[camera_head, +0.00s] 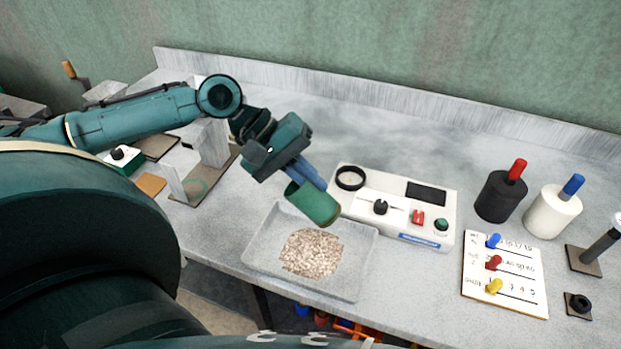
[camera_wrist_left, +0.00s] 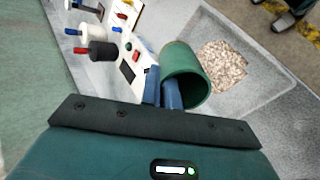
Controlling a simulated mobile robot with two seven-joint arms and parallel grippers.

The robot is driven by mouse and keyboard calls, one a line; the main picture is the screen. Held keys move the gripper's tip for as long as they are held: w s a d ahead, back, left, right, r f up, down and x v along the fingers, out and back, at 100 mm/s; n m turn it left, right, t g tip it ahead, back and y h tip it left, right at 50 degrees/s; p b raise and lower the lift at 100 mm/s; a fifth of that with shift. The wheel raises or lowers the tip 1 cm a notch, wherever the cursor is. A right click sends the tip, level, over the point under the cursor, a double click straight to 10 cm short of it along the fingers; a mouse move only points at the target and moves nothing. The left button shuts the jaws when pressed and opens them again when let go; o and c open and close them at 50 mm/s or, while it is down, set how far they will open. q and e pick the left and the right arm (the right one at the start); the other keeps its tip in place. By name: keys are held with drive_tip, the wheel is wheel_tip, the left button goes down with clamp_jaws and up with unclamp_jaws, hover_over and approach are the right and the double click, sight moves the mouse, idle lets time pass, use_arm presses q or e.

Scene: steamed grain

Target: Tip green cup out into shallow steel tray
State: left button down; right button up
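The green cup (camera_head: 314,203) is held tilted, mouth down and to the right, above the shallow steel tray (camera_head: 262,262). My left gripper (camera_head: 306,180) has its blue fingers shut on the cup. In the left wrist view the cup (camera_wrist_left: 186,70) sits between the blue fingers (camera_wrist_left: 163,95), and its visible inside looks empty. A heap of pale grain (camera_head: 311,252) lies in the middle of the tray, and it also shows in the left wrist view (camera_wrist_left: 222,64). My right gripper is not in view.
A white control box (camera_head: 395,210) with a dial and buttons stands right behind the tray. A black cylinder (camera_head: 498,198), a white cylinder (camera_head: 552,212) and a pegged card (camera_head: 505,275) are at the right. A grey stand (camera_head: 212,142) is at the left.

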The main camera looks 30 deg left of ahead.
use_arm(q)
drive_tip(key=shift+r+g+y, duration=0.15)
drive_tip(key=shift+g+y, duration=0.15)
drive_tip(key=shift+y, duration=0.6)
drive_tip(key=y, duration=0.2)
drive_tip(key=g+y, duration=0.1)
drive_tip(key=y, duration=0.1)
drive_tip(key=shift+w+d+r, duration=0.1)
drive_tip(key=shift+d+r, duration=0.05)
drive_tip(key=shift+r, duration=0.25)
drive_tip(key=g+y, duration=0.1)
drive_tip(key=y, duration=0.2)
drive_tip(key=shift+r, duration=0.1)
